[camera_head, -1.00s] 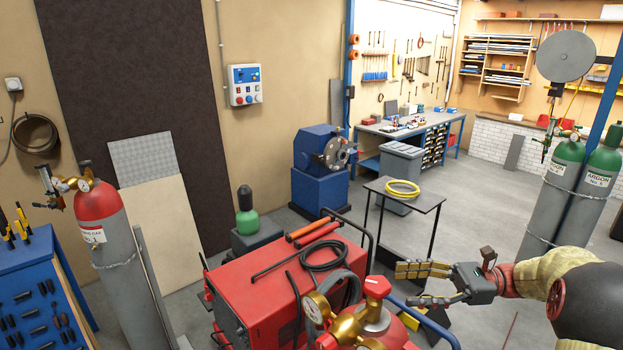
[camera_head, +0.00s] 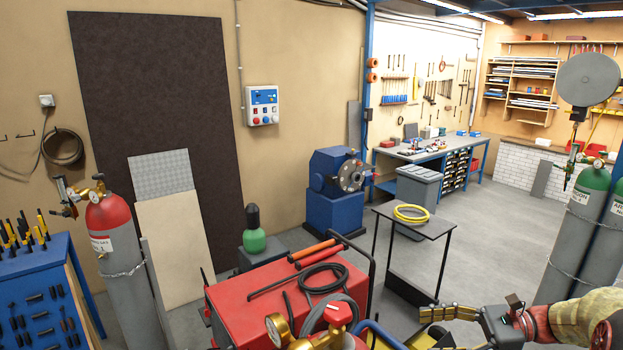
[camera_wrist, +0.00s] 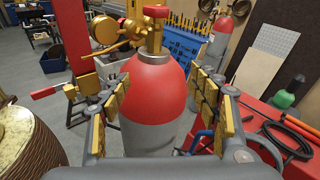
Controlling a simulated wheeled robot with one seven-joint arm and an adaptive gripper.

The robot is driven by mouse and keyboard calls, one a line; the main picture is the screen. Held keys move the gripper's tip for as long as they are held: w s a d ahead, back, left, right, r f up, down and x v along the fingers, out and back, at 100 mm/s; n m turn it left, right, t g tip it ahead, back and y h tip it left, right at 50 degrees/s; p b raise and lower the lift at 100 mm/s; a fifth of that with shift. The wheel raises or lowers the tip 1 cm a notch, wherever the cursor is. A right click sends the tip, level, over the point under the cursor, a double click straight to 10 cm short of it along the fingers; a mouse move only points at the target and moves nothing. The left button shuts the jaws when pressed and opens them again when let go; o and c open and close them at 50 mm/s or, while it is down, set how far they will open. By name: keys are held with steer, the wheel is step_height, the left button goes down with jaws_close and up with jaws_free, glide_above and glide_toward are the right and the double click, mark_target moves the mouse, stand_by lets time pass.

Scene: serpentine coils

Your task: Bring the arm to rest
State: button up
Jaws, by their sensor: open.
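My gripper (camera_head: 442,327) is at the bottom right of the head view, with its fingers pointing left. In the wrist view my gripper (camera_wrist: 153,105) has its gold-padded fingers spread wide apart. A red-topped gas cylinder (camera_wrist: 160,80) with a brass regulator (camera_wrist: 112,35) stands beyond and between the fingers in that view. I cannot tell that either finger touches it. The top of a red cylinder with a gauge (camera_head: 277,328) also shows at the bottom of the head view, left of my gripper.
A red welding machine (camera_head: 250,305) with hoses on top stands left of my gripper. A small black table (camera_head: 440,228) holds a yellow coil (camera_head: 411,213). Green argon cylinders (camera_head: 590,185) stand at the right. The grey floor (camera_head: 500,225) behind the table is clear.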

steer(key=s+a+f+n+h+b, duration=0.1)
steer(key=s+f+n+h+b, duration=0.7)
steer(key=f, duration=0.4)
steer(key=s+f+n+h+b, duration=0.6)
steer(key=s+f+h+b, duration=0.1)
steer(key=s+f+b, duration=0.45)
steer(key=s+a+f+n+t+b, duration=0.3)
steer(key=a+f+n+b, duration=0.1)
steer(key=b, duration=0.6)
steer(key=shift+a+f+t+h+b, duration=0.35)
steer(key=shift+a+f, duration=0.25)
steer(key=shift+a, duration=0.5)
